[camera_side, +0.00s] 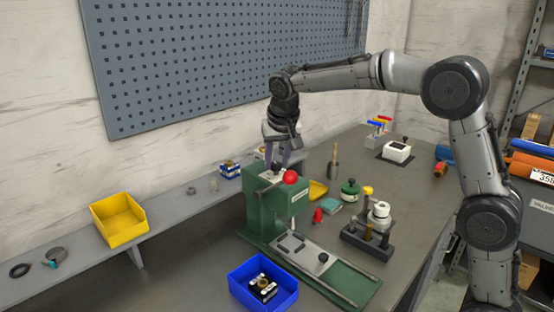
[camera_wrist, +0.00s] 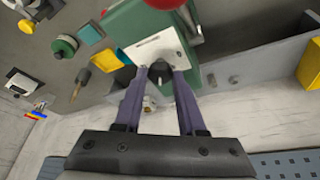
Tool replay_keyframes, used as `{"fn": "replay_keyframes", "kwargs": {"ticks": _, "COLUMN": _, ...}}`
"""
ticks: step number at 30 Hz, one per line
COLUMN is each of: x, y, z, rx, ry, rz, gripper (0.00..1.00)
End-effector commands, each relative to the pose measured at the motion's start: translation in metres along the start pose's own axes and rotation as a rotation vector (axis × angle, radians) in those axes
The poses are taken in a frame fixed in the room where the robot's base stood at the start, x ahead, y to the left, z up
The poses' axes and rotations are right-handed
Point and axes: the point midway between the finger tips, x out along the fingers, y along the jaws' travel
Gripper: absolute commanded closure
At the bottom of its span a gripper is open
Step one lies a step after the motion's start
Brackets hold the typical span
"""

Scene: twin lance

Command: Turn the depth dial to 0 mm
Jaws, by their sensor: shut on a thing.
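The depth dial is a small dark knob (camera_wrist: 160,72) on a pale plate (camera_wrist: 158,49) on top of the green machine (camera_side: 270,213). In the side view the dial (camera_side: 276,168) is small and partly hidden by my fingers. My gripper (camera_side: 277,160) points down over the machine's top, left of the red ball (camera_side: 291,176). In the wrist view my gripper (camera_wrist: 160,72) has its two purple fingers on either side of the dial, shut on it. I cannot read the dial's setting or scale.
A blue bin (camera_side: 263,283) with small parts stands in front of the machine. A yellow bin (camera_side: 119,219) sits on the ledge at left. A dark stand (camera_side: 367,239) with tools is to the right. A pegboard (camera_side: 220,60) hangs behind.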

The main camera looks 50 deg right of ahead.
Motion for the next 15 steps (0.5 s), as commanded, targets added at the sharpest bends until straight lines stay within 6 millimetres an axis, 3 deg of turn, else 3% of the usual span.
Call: {"fn": "replay_keyframes", "kwargs": {"ticks": 15, "x": -0.001, "y": 0.0019, "z": -0.0005, "rx": -0.114, "ry": 0.001, "rz": -0.049, "gripper": 1.0}}
